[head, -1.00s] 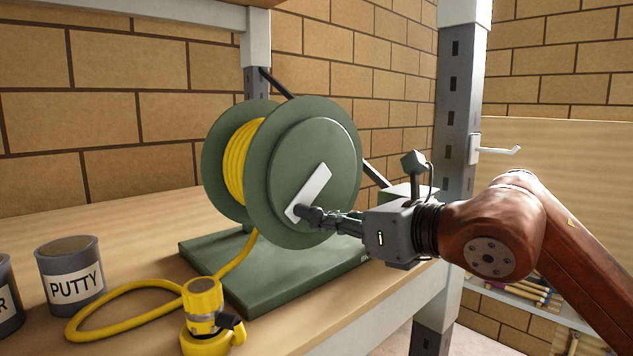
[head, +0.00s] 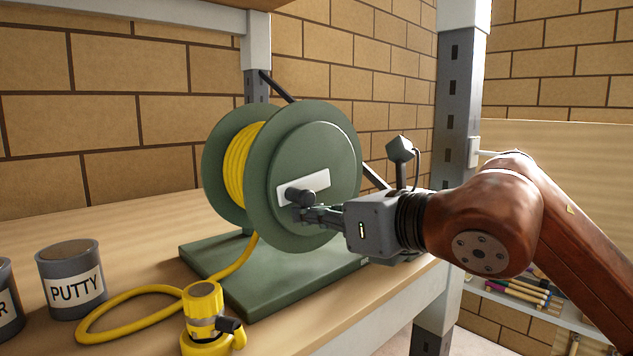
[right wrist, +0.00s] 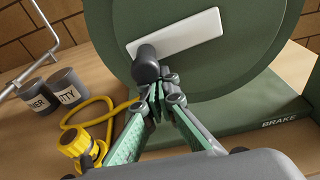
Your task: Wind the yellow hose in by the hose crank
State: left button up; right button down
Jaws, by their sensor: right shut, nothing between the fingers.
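The green hose reel (head: 318,145) stands on its green base with the yellow hose (head: 240,165) wound on its drum. The hose crank is a white arm (head: 317,181) on the reel's side, near level, with a dark knob (head: 299,196) at its left end. My right gripper (head: 304,214) is shut and empty, its fingertips just below the knob. In the right wrist view the fingertips (right wrist: 160,90) sit close under the knob (right wrist: 146,64); I cannot tell whether they touch. The hose's loose loop (head: 95,325) lies on the bench. My left gripper is not in view.
A yellow hose end fitting (head: 203,305) stands at the bench front. A putty can (head: 70,280) and another can (head: 6,305) stand at left. A grey shelf post (head: 458,110) rises behind my right arm. The base is marked BRAKE (right wrist: 280,123).

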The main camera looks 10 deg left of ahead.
aim_at(292, 190)
jog(key=shift+w+d, duration=0.1)
jog(key=shift+s+a+r+p, duration=0.15)
jog(key=shift+s+r+p, duration=0.15)
jog(key=shift+r, duration=0.2)
jog(key=shift+s+a+r+p, duration=0.15)
jog(key=shift+r+p, duration=0.1)
jog(key=shift+r, duration=0.2)
jog(key=shift+s+a, duration=0.1)
jog(key=shift+r, duration=0.3)
jog(key=shift+s+r+p, duration=0.1)
jog(key=shift+r+p, duration=0.6)
jog(key=shift+r, duration=0.1)
